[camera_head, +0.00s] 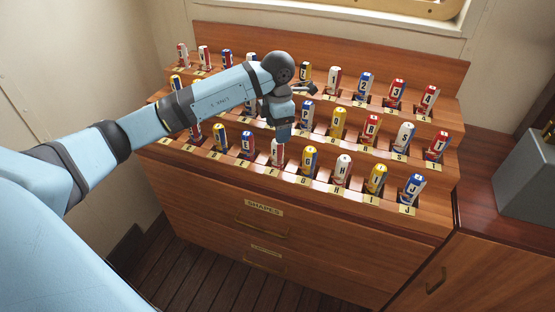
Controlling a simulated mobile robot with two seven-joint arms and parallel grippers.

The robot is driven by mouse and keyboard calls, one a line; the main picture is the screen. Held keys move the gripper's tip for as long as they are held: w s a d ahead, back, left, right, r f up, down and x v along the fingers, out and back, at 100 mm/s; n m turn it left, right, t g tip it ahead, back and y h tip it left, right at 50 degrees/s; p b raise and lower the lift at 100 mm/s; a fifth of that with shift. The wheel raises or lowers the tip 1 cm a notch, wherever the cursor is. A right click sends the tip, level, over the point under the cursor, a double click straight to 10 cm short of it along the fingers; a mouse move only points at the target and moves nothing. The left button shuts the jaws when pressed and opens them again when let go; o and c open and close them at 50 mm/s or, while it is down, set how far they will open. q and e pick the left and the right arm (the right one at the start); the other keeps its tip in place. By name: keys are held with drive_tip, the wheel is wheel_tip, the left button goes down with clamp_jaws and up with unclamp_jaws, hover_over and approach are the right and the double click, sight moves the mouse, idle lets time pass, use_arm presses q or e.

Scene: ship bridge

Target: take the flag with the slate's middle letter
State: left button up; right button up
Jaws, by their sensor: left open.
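Rolled flags stand in a stepped wooden rack (225,33), in three rows with letter or number labels. My left gripper (279,135) points down at the front row, open, directly over a white and red rolled flag (277,152). Its fingers are at the flag's top; I cannot tell whether they touch it. My left arm hides parts of the back and middle rows. No slate is in view. My right gripper is not in view.
Neighbouring flags stand close on both sides of the gripper, including a blue one (247,145). Below the rack is a drawer labelled SHAPES (263,208). A grey box (528,178) stands on the counter at right. A window sill runs behind.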

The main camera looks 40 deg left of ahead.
sight(278, 146)
use_arm(q)
wheel_tip(278, 146, down, 7)
drive_tip(key=shift+d+r+b, duration=0.1)
drive_tip(key=shift+d+b, duration=0.05)
drive_tip(key=shift+b, duration=0.2)
drive_tip(key=c, duration=1)
